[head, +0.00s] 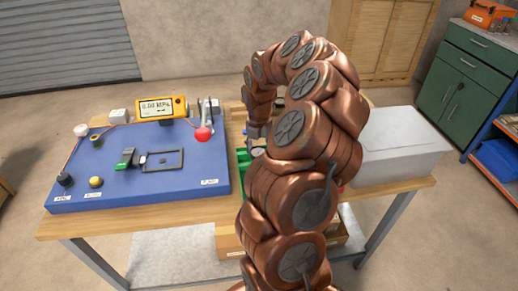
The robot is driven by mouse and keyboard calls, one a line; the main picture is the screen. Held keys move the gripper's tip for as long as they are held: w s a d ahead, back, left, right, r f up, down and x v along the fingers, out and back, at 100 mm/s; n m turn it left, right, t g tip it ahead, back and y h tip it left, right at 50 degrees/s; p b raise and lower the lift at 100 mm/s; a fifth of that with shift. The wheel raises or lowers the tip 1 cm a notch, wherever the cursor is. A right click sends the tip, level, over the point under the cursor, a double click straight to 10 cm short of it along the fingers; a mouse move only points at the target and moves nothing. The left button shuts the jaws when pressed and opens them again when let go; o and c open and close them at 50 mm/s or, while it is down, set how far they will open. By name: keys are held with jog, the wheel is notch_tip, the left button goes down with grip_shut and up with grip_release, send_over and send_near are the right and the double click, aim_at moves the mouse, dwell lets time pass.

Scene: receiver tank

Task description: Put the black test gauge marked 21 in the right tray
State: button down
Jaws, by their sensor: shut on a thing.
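My gripper (258,140) hangs down at the end of my arched arm, behind its lower links, over the middle of the table. It is shut on a small round gauge (258,151) with a pale face and dark rim. Its marking is too small to read. A green thing (243,158), perhaps a tray edge, shows just left of the gauge, and a bit of red (341,189) shows right of my arm. My arm hides most of this area, so I cannot make out the right tray.
A blue board (130,190) on the table's left carries a yellow meter (162,107) reading 0.00 MPa, a red ball (203,134), a black frame (163,161) and knobs. A large light-grey box (400,150) fills the right end. A green cabinet (465,90) stands behind right.

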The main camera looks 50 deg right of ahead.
aim_at(259, 150)
jog(key=shift+f, duration=0.15)
jog(key=shift+c, duration=1.5)
grip_release()
notch_tip(259, 150, up, 12)
jog(key=b, duration=0.2)
